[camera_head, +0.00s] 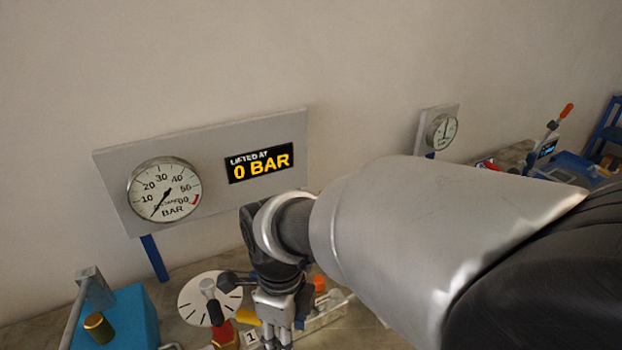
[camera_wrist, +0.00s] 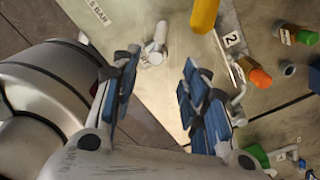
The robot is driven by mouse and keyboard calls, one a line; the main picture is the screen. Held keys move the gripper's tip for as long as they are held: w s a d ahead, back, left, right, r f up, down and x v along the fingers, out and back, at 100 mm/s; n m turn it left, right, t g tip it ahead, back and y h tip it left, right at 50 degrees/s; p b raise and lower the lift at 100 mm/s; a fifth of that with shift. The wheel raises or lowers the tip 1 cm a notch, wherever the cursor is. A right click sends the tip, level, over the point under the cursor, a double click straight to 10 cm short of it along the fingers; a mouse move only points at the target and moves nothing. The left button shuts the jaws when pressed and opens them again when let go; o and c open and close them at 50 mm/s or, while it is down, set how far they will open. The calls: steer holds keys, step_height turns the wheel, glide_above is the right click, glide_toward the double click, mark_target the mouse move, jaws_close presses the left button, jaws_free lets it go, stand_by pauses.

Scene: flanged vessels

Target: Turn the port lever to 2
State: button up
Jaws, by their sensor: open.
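My gripper (camera_wrist: 158,66) is open, its two blue-padded fingers apart with nothing between them; it also shows at the bottom of the head view (camera_head: 277,330). A pale lever-like fitting (camera_wrist: 155,46) stands on the bench top just beyond the fingers in the wrist view. A yellow cylindrical handle (camera_wrist: 204,14) lies above the right finger. A label reading 2 (camera_wrist: 231,40) is right of it. A label reading 1 (camera_head: 250,338) shows beside my gripper in the head view. I cannot tell for certain which part is the port lever or where it points.
An orange-capped part (camera_wrist: 259,77) and a green-and-orange part (camera_wrist: 300,34) are at the right. A white marked dial (camera_head: 190,300), a blue box (camera_head: 130,315) and a gauge (camera_head: 164,190) with a display (camera_head: 262,163) reading 0 BAR are left of my arm.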

step_height(320, 180, down, 17)
steer(key=b, duration=0.5)
steer(key=shift+r+b, duration=0.2)
steer(key=shift+b, duration=0.2)
jaws_close()
